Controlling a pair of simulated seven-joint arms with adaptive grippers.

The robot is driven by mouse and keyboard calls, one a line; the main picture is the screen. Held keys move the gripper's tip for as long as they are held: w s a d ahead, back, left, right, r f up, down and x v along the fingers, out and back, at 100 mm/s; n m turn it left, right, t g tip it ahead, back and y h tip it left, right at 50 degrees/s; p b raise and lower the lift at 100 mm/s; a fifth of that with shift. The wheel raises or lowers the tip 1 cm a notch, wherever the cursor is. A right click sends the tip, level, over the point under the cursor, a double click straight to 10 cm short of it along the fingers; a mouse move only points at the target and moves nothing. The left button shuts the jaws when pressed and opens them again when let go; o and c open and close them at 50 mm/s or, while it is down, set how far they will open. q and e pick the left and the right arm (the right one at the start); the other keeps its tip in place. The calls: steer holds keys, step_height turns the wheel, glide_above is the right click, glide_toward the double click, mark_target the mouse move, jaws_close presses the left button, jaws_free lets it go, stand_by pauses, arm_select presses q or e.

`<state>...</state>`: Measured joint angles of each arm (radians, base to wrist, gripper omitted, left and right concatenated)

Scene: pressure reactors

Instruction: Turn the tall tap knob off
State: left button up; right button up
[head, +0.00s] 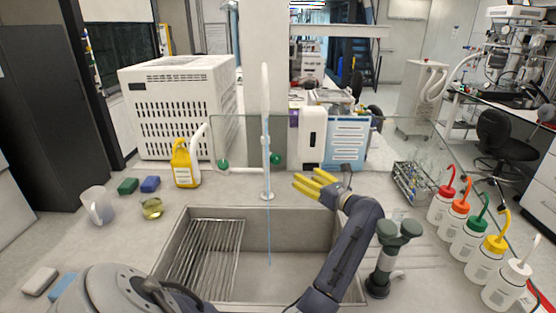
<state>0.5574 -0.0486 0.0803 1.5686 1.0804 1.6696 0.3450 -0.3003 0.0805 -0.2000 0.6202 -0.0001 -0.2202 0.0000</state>
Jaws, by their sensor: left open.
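The tall white tap (265,90) stands behind the sink (345,235). A thin pale-blue vertical streak, looking like running water, drops in front of it into the sink. One green knob (276,159) sits just right of the tap column; another green knob (223,164) is at the left end of its white side pipe. I cannot tell which turns the tall tap. My left gripper (305,184), with yellow fingers, is open and empty, right of the column and lower than the right knob, apart from it in the picture. My right gripper is not in view.
A grey-green fitting with two round heads (398,228) stands right of the sink. Several wash bottles (470,235) line the right side. A yellow jug (185,165), beaker (98,204) and sponges (150,184) are left. A clear pane rises behind the sink.

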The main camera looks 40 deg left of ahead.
mark_target(278, 160)
arm_select(q)
steer(key=a, duration=0.5)
steer(key=w+a, duration=0.1)
steer(key=a, duration=0.5)
steer(key=w+a, duration=0.1)
steer(key=a, duration=0.5)
steer(key=shift+c, duration=0.3)
steer(key=c, duration=1.2)
steer(key=shift+r+m, duration=0.1)
steer(key=shift+m, duration=2.4)
steer(key=shift+c, duration=0.3)
steer(key=o, duration=1.3)
